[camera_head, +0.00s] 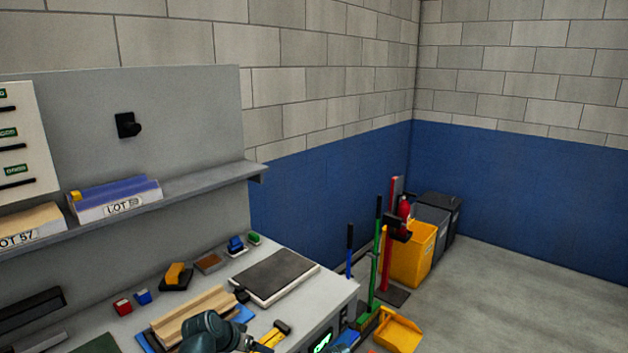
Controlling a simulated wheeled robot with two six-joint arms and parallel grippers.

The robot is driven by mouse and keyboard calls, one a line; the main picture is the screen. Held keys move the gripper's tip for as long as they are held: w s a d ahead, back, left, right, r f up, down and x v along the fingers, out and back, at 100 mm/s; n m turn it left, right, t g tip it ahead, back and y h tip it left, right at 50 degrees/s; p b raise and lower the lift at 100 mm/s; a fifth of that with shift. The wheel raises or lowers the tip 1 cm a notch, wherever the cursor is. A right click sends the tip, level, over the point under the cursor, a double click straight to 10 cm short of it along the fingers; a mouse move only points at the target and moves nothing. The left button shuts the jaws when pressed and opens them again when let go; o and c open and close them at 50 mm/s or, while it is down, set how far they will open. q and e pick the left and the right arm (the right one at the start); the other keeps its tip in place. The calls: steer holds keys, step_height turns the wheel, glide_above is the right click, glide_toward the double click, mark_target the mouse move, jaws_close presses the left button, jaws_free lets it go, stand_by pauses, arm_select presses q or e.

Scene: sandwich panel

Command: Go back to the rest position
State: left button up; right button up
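A dark teal rounded part of one of my arms shows at the bottom edge, in front of the light wooden piece on the workbench. I cannot tell which arm it belongs to. No gripper fingers can be made out in this view. The wooden piece (190,314) lies on a blue base and is partly hidden by my arm. A yellow and black tool (275,334) lies just right of the arm.
The workbench (318,298) carries a dark flat panel (274,275) and several small blocks and brushes. A shelf (205,184) above holds lot-marked stacks (118,198). Right of the bench stand brooms, a yellow bin (412,255) and a dustpan (398,332). The floor at right is clear.

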arm_select(q)
steer(key=s+d+f+g+y, duration=0.2)
steer(key=s+d+g, duration=0.1)
steer(key=s, duration=0.6)
steer(key=s+d+f+g+y, duration=0.3)
steer(key=s+d, duration=0.3)
steer(key=s, duration=0.4)
steer(key=shift+d+y+b, duration=0.25)
steer(key=shift+y+b, duration=0.05)
steer(key=shift+b, duration=0.05)
stand_by(0.5)
